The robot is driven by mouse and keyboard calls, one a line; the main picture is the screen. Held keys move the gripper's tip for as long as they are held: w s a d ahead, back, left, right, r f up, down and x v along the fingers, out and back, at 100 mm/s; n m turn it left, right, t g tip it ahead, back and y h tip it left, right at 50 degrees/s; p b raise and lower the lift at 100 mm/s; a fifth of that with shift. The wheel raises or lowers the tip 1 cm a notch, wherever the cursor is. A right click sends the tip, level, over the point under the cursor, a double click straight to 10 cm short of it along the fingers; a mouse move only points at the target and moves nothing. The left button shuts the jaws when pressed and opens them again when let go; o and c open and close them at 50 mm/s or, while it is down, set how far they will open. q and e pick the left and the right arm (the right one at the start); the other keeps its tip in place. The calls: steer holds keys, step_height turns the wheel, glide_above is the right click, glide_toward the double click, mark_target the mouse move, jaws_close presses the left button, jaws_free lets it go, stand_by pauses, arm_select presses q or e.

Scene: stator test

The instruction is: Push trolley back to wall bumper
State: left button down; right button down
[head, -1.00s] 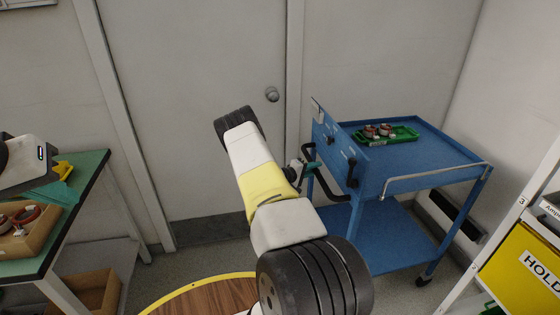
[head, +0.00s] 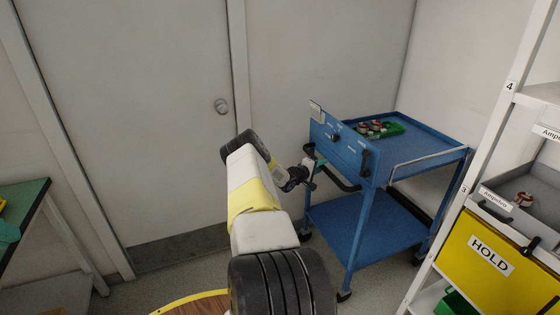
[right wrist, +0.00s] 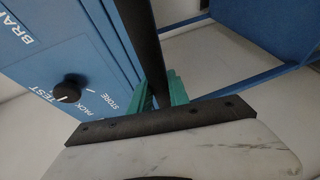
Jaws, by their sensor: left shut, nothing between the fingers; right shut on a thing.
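The blue trolley (head: 345,262) stands on the floor near the room's corner, upright on dark castors. Its black push handle (head: 342,184) sticks out at the near left end. My right gripper (head: 309,160) is shut on this handle. In the right wrist view the green fingers (right wrist: 160,92) lie either side of the black handle bar (right wrist: 145,45), next to the trolley's blue panel (right wrist: 60,55) with a dial. The wall bumper is mostly hidden behind the trolley and rack, so I cannot tell whether they touch. My left gripper is not in view.
A green tray (head: 392,130) with small red-and-silver parts sits on the trolley top. A white rack (head: 482,128) with a yellow HOLD bin (head: 490,262) stands close on the right. A green-topped bench (head: 22,205) is at left.

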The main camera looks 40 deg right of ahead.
steer(key=shift+s+d, duration=0.2)
steer(key=shift+d, duration=0.35)
steer(key=shift+s+d, duration=0.2)
steer(key=shift+d, duration=0.35)
steer(key=c, duration=1.3)
jaws_free()
steer(key=shift+d, duration=0.15)
steer(key=shift+o, duration=0.2)
steer(key=v, duration=0.8)
steer(key=shift+w, duration=0.1)
